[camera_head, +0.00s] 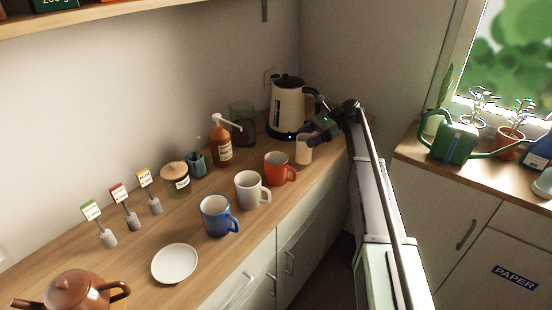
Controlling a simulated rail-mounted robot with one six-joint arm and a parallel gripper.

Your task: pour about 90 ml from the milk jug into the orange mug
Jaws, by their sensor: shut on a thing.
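The orange mug (272,174) stands upright on the wooden counter, at the right end of a row of mugs, its handle to the right. The small white milk jug (304,155) is just behind and right of it, upright as far as I can see. My gripper (311,137) reaches in from the right and is shut on the jug near its top. The gripper hides part of the jug's upper side. I cannot tell whether the jug touches the counter. The contents of the mug and jug cannot be seen.
A kettle (287,107) stands close behind the jug. A pump bottle (221,148) and a glass container (242,123) are to its left. A white mug (248,190) and a blue mug (215,216) stand left of the orange mug. A plate (174,263) lies farther left.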

